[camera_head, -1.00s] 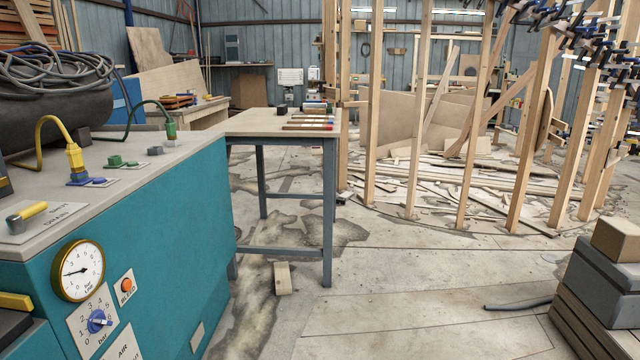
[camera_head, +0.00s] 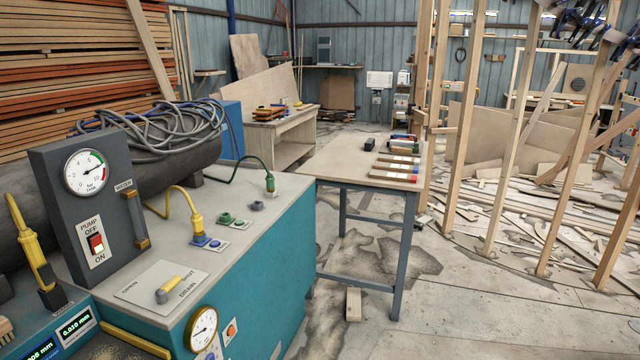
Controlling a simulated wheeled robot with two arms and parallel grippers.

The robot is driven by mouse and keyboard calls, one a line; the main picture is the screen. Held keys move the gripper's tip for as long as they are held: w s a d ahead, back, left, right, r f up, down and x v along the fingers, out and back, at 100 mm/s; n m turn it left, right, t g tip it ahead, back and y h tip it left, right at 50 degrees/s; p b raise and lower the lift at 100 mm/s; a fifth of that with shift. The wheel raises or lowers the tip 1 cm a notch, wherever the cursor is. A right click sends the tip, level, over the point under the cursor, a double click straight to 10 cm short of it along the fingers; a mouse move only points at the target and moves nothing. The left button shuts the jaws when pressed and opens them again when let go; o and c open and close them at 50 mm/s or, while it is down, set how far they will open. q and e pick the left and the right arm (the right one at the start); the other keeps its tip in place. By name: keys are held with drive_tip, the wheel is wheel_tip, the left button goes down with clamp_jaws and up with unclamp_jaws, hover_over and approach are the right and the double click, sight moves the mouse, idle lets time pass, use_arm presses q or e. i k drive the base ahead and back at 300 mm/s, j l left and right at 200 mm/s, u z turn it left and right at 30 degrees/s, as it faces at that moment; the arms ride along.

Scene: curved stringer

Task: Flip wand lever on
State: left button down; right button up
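In the head view, a dark grey panel (camera_head: 95,205) stands at the left on the teal cabinet. A yellow-gripped lever (camera_head: 172,288) lies on a plate marked OPEN, SHUT and DRAIN. I cannot tell which one is the wand lever. Neither of my grippers is in view.
The panel has a dial gauge (camera_head: 90,171) and a red pump switch (camera_head: 96,243). Hose fittings (camera_head: 205,240) sit on the teal cabinet (camera_head: 255,280). A workbench (camera_head: 345,163) stands beyond it.

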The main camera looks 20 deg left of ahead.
sight(46, 272)
drive_tip(key=k+u, duration=0.1)
drive_tip(key=u, duration=1.75)
